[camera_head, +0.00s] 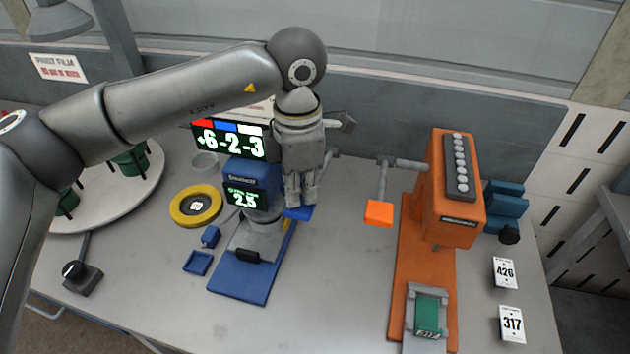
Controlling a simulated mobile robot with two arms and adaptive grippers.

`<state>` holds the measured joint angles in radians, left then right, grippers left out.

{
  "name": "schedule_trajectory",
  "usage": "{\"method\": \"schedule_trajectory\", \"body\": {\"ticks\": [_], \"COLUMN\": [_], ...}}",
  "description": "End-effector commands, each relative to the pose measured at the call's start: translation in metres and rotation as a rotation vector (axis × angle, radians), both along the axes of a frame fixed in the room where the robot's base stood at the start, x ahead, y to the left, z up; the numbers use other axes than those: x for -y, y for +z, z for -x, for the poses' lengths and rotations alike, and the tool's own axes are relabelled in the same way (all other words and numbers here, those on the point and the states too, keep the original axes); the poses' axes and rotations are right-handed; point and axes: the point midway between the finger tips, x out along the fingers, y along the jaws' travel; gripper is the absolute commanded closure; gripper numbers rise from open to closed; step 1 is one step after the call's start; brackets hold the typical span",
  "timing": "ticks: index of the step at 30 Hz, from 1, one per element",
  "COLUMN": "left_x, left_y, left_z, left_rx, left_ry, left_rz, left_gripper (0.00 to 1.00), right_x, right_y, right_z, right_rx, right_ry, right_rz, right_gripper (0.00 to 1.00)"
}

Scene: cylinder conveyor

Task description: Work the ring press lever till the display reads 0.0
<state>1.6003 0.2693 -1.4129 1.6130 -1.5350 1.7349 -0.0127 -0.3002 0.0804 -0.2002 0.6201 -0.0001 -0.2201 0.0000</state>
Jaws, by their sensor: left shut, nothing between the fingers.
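A blue press (255,185) stands left of centre on the table, and its small green display (243,198) reads 2.5. A blue lever pad (299,214) sticks out on its right side. My left gripper (298,203) points down with its fingers shut and empty. Its tips are right at the blue pad and hide part of it; I cannot tell whether they press on it. A larger display (230,140) behind reads +6 -2 -3 under red, blue and white bars. My right gripper is not in view.
An orange press (455,205) with an orange lever pad (379,213) stands to the right. A yellow ring-shaped item (196,206) lies left of the blue press. A round white table (120,200) with green cylinders is at far left. Cards (504,273) lie at the right.

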Motion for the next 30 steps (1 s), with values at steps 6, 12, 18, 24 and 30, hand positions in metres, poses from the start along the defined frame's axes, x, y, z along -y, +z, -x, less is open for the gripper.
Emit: {"method": "schedule_trajectory", "body": {"ticks": [6,12,18,24,30], "left_x": [0.0,0.0,0.0,0.0,0.0], "left_y": [-0.02,-0.034,-0.048,-0.062,-0.076], "left_z": [0.0,0.0,0.0,0.0,0.0], "left_rx": [0.0,0.0,0.0,0.0,0.0], "left_ry": [0.0,0.0,0.0,0.0,0.001], "left_rz": [-0.001,-0.001,-0.001,0.0,0.0], "left_gripper": [1.0,1.0,1.0,1.0,1.0], "right_x": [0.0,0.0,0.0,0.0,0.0], "right_y": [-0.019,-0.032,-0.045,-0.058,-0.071], "right_z": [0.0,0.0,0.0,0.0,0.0], "right_rx": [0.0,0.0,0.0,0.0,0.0], "right_ry": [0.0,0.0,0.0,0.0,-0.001], "right_rz": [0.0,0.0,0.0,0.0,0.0], "right_gripper": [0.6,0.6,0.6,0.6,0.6]}}
